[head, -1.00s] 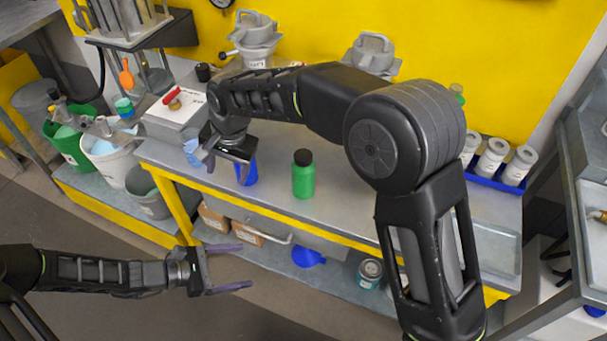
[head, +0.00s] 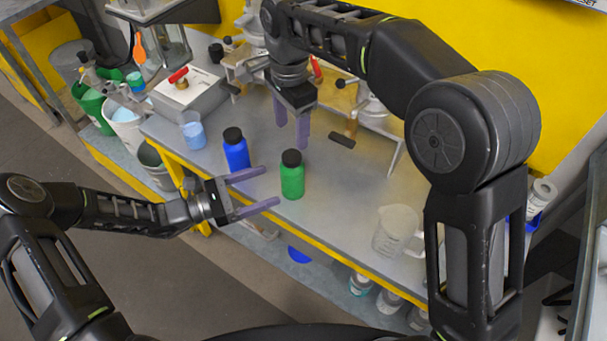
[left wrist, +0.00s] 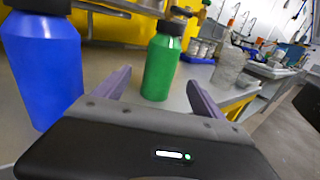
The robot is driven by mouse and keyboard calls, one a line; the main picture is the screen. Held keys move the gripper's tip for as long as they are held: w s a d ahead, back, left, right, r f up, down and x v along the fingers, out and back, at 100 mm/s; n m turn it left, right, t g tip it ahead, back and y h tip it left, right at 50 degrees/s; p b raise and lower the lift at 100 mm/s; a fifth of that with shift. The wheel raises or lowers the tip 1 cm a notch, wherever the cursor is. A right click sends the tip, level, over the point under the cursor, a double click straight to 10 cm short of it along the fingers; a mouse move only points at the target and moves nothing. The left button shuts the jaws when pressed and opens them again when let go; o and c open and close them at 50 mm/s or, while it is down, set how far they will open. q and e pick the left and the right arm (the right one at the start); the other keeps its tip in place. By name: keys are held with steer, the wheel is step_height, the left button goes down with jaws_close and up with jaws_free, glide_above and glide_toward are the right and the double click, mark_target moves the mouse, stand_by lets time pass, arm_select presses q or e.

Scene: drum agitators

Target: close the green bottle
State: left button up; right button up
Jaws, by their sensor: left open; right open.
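The green bottle (head: 291,180) stands upright on the grey table with a black cap (head: 291,157) on its top. I cannot tell how tightly the cap sits. My left gripper (head: 271,187) is open and low, its fingers pointing at the bottle from the left. In the left wrist view the green bottle (left wrist: 160,70) shows beyond and between the open fingers, its black cap (left wrist: 170,27) on the neck. My right gripper (head: 292,136) is open and empty, pointing down behind the bottle in the head view.
A blue bottle (head: 236,152) with a black cap stands left of the green one, close to my left gripper. A cup of blue liquid (head: 193,132) stands farther left. A clear pitcher (head: 396,230) stands to the right. A small dark block (head: 341,141) lies behind. Table between bottle and pitcher is clear.

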mark_target(291, 178)
arm_select(q)
steer(key=shift+a, duration=0.15)
steer(key=shift+x, duration=4)
jaws_close()
